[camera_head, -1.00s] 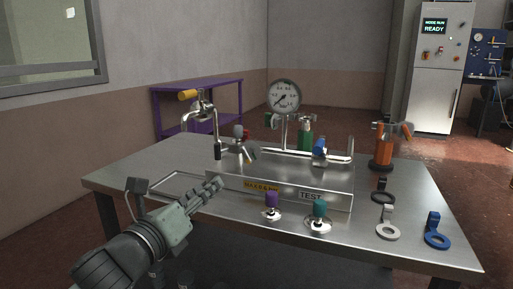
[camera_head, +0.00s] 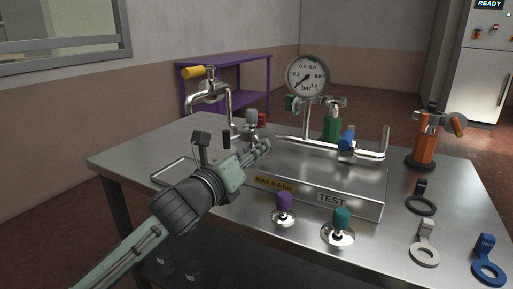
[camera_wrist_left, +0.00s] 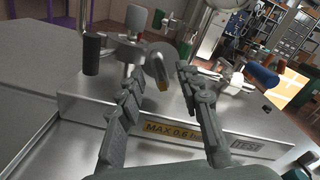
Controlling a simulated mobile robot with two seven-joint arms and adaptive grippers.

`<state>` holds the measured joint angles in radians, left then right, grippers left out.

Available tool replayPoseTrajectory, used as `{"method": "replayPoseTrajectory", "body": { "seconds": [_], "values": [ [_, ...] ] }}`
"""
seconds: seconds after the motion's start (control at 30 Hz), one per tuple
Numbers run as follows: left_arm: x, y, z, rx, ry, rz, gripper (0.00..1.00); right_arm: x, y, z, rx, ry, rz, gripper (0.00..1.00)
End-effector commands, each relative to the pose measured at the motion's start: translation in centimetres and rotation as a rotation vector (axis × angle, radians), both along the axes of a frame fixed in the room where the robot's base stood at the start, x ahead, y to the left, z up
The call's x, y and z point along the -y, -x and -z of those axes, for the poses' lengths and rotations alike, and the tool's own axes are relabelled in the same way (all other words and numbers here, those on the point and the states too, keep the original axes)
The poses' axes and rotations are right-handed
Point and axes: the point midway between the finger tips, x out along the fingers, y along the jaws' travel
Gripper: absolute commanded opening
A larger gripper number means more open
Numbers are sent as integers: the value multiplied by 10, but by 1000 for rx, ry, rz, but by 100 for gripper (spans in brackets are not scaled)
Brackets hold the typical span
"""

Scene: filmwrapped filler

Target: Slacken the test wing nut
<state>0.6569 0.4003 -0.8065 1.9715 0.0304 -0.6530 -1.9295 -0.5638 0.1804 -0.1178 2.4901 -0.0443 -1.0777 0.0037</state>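A metal unit with a TEST label (camera_head: 332,199) and a yellow MAX 0.6 bar label (camera_head: 274,185) stands on the steel bench. A teal knob (camera_head: 342,217) is in front of the TEST label, and a purple knob (camera_head: 284,203) is to its left. I cannot clearly make out which part is the test wing nut. My left gripper (camera_head: 263,147) is over the unit's left end; its fingers (camera_wrist_left: 156,80) are apart and empty in the left wrist view. Between and beyond them is a grey cylindrical fitting with a brownish tip (camera_wrist_left: 158,70). My right gripper is not in view.
A round pressure gauge (camera_head: 307,78) rises behind the unit. An orange device (camera_head: 425,152) and black, grey (camera_head: 425,243) and blue (camera_head: 488,262) ring-ended pieces are at the right.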

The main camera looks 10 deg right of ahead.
Motion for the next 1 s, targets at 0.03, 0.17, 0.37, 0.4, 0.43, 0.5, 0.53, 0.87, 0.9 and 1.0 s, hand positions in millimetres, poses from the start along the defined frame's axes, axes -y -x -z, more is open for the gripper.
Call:
{"method": "replayPoseTrajectory", "body": {
  "seconds": [0.03, 0.17, 0.37, 0.4, 0.43, 0.5, 0.53, 0.87, 0.9, 1.0],
  "values": [
    [4, -5, -1, 0, 2, 0, 35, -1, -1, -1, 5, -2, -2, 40],
    [9, -13, 0, 1, 2, 0, 35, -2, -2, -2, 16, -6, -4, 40],
    [10, -14, 0, 0, 0, 1, 35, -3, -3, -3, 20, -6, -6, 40],
    [10, -14, 0, 0, 0, 1, 35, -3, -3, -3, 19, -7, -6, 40],
    [10, -14, 0, 0, 0, 1, 35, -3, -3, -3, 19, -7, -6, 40],
    [10, -14, 0, 0, 0, 1, 29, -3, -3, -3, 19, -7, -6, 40],
    [10, -14, 0, 0, 0, 1, 25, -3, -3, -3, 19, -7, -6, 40],
    [10, -14, 0, 0, 0, 1, 0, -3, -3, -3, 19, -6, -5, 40],
    [10, -14, 0, 0, 1, 1, 0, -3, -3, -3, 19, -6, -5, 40],
    [10, -14, -1, -2, 4, 1, 0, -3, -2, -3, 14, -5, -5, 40]
  ]
}}
